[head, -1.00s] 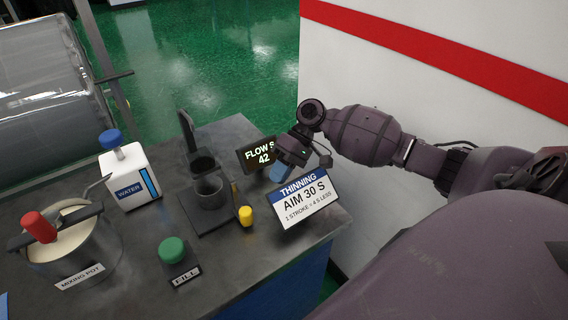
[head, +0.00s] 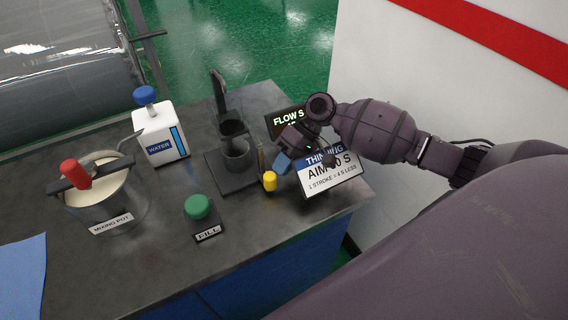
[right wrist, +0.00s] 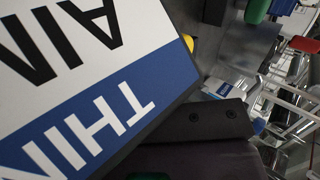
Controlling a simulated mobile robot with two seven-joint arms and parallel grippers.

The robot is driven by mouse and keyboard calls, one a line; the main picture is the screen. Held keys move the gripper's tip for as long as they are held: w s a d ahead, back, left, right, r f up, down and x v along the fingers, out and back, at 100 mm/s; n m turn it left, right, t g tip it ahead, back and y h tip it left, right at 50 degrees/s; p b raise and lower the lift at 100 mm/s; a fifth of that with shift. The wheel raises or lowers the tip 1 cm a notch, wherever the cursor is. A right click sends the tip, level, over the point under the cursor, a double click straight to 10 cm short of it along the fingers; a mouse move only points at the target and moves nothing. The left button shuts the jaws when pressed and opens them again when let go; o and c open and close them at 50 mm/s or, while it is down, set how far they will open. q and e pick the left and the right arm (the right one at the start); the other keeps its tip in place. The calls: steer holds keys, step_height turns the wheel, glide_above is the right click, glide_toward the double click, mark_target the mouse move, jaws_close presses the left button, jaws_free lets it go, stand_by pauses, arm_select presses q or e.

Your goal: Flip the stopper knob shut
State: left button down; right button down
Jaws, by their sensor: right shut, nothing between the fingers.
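The stopper knob, a small yellow cap (head: 270,181), stands at the right front edge of the dark cup stand (head: 232,182). A sliver of it shows in the right wrist view (right wrist: 188,43), past the sign's edge. A grey cup (head: 238,155) sits in the stand. My right gripper (head: 283,162) is shut and empty, its blue tip just above and right of the yellow knob in the head view. I cannot tell whether they touch. My left gripper is not in view.
The thinning sign (head: 332,182) stands close under my right wrist and fills much of the wrist view. The flow display (head: 288,118) is behind, partly covered. The green fill button (head: 197,207), water bottle (head: 160,135) and mixing pot (head: 105,200) are to the left.

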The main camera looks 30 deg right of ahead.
mark_target(265, 173)
steer(key=shift+a, duration=0.1)
steer(key=a+p, duration=0.1)
steer(key=a, duration=0.3)
steer(key=shift+w+a+r, duration=0.1)
steer(key=shift+w+a, duration=0.05)
